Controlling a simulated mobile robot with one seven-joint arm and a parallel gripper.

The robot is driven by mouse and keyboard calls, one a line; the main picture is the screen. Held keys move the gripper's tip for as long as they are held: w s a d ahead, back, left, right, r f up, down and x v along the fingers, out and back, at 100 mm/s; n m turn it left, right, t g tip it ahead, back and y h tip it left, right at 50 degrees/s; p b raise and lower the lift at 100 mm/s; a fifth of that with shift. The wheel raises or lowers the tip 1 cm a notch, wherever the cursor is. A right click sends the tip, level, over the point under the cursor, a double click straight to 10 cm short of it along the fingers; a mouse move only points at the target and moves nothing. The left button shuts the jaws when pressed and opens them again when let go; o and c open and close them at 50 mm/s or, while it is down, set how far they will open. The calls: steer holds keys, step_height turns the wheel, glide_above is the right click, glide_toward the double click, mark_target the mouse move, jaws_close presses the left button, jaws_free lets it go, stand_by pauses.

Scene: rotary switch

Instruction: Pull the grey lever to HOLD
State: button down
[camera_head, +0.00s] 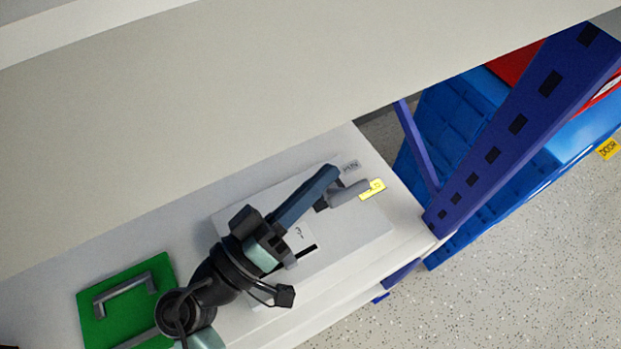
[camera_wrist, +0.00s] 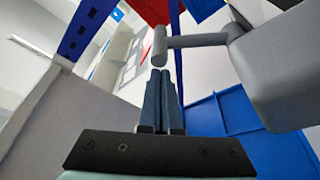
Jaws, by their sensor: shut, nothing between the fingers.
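The grey lever (camera_head: 348,193) sticks out near the right end of a pale box on the shelf. In the wrist view, the grey lever (camera_wrist: 198,41) is a rod with a short crossbar at its left end, joined to a large grey body at right. My gripper (camera_head: 332,170) is shut and empty, with its tips just beside the lever. In the wrist view, my gripper (camera_wrist: 161,74) points up at the crossbar, close below it; I cannot tell whether they touch. A yellow label (camera_head: 374,188) and a grey label (camera_head: 351,165) sit by the lever; their words are too small to read.
The pale box (camera_head: 350,236) sits on a white shelf, partly under my arm. A green plate (camera_head: 155,268) with a grey handle lies at left. An upper shelf board (camera_head: 200,110) hangs above. A blue rack post (camera_head: 510,130) and blue crates (camera_head: 450,130) stand at right.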

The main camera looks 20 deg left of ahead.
steer(key=shift+s+d+f+b, duration=0.3)
steer(key=shift+s+d+b, duration=0.25)
steer(key=shift+d, duration=0.1)
steer(key=shift+d+f, duration=0.1)
stand_by(0.3)
